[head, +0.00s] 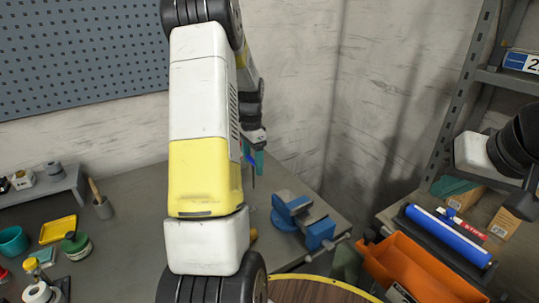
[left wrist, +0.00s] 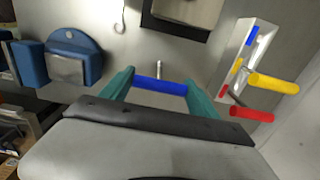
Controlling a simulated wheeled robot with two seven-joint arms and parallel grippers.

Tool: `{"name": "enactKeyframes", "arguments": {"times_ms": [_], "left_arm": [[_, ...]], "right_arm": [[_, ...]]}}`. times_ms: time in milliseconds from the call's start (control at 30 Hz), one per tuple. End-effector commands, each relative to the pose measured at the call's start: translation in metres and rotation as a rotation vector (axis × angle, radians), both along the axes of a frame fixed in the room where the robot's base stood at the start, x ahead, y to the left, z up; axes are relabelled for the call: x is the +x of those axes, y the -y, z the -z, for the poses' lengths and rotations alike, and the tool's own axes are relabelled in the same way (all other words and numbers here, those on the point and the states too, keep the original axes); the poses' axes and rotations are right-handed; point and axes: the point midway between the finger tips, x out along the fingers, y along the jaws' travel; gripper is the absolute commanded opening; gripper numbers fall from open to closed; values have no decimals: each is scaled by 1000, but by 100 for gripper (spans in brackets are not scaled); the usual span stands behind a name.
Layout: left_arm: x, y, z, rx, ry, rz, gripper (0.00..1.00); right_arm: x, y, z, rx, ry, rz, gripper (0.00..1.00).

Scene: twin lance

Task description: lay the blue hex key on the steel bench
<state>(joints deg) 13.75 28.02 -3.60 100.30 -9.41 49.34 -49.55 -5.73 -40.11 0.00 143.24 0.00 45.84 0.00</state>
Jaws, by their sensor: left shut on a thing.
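The blue hex key (left wrist: 160,85) has a blue bar handle and a short metal shank. In the left wrist view its handle spans between the two teal fingers of my left gripper (left wrist: 161,88), shut on it. In the head view my left gripper (head: 254,160) is beyond my own forearm, with a bit of blue between the fingers. It is above the back part of the grey steel bench (head: 130,225). My right gripper (head: 452,187) is at the right, its teal fingers partly seen; its opening is unclear.
A rack (left wrist: 243,60) with yellow and red hex keys stands right of my left gripper in the wrist view. A blue vise (head: 305,217) is on the bench. Cups and small items crowd the bench's left side. An orange bin (head: 420,270) is at the right.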

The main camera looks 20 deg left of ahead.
Motion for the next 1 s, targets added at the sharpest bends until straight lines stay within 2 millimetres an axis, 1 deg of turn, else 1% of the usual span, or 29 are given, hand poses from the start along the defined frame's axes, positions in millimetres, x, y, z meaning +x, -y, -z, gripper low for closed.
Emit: {"name": "enactKeyframes", "arguments": {"times_ms": [67, 100, 200, 500, 633, 767, 1000], "left_arm": [[0, 0, 3, 0, -1, 0, 31], [0, 0, 3, 0, 0, 0, 74], [0, 0, 3, 0, 0, 0, 92], [0, 0, 2, 0, 0, 0, 92], [1, 0, -7, 1, 2, 0, 92], [1, 0, -30, 1, 5, 0, 92], [1, 0, -82, 1, 5, -1, 92]], "right_arm": [[0, 0, 0, 0, 0, 0, 0], [0, 0, 0, 0, 0, 0, 0], [0, 0, 0, 0, 0, 0, 0], [0, 0, 0, 0, 0, 0, 0], [0, 0, 0, 0, 0, 0, 0], [0, 0, 0, 0, 0, 0, 0], [0, 0, 0, 0, 0, 0, 0]]}}
